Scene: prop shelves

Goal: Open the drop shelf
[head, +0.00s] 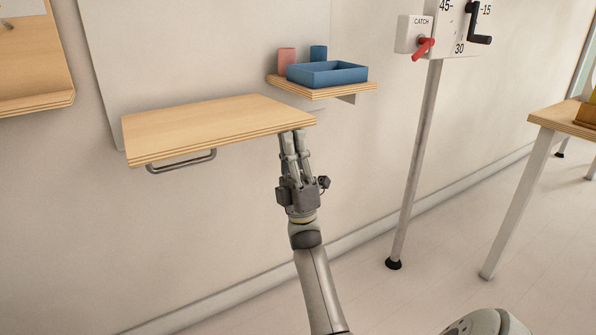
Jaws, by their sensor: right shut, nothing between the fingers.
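The drop shelf (210,125) is a light plywood board standing out roughly level from the wall panel, left of centre in the head view. A grey bar handle (183,162) hangs under its front edge, toward the left. My right gripper (292,134) is shut and empty, pointing up, with its fingertips at the underside of the shelf's right front corner. Whether the fingertips touch the board I cannot tell. The shelf hides how it is held underneath. My left gripper is not in view.
A small fixed shelf (325,92) behind on the right holds a blue tray (327,80), a pink cup (286,58) and a blue cup (318,53). A post (415,160) carries a catch box with a red lever (423,48). A table (565,118) stands at right.

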